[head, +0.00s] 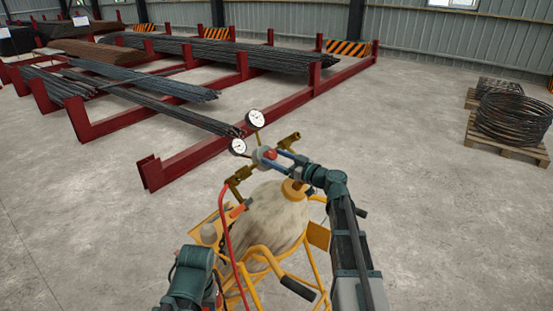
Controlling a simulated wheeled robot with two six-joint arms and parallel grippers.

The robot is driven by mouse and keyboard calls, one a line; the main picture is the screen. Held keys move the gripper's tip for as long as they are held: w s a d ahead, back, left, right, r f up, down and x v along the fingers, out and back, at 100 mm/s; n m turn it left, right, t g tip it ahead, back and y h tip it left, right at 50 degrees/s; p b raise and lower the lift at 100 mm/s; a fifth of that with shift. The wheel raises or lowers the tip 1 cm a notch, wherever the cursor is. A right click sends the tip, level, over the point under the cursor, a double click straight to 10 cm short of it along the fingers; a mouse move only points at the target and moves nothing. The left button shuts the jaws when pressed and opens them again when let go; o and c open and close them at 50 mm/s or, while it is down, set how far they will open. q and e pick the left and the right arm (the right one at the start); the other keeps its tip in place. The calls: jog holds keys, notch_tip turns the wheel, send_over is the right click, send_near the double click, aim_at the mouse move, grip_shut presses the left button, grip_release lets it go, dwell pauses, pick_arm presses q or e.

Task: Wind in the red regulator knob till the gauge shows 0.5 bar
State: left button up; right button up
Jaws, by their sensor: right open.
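The red regulator knob (270,155) faces up on the brass and grey regulator, above a pale gas cylinder (272,222) on a yellow cart. My right gripper (273,157) reaches in from the right, open, with its fingers at the knob. Whether they touch it is too small to tell. Two white round gauges stand beside the regulator, an upper one (256,119) and a lower left one (238,147). Their needle readings are too small to make out. My left arm shows at the bottom left, but its gripper cannot be seen.
A red hose (225,235) hangs left of the cylinder. The yellow cart (262,262) has a black-gripped handle toward me. Red steel racks (190,156) with rebar (175,112) stand behind. Wire coils (513,117) lie on a pallet at right. Concrete floor between is clear.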

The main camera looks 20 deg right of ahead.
jog(key=v, duration=1.3)
jog(key=shift+s+d, duration=0.25)
jog(key=shift+s, duration=0.05)
pick_arm(q)
jog(key=shift+s, duration=0.1)
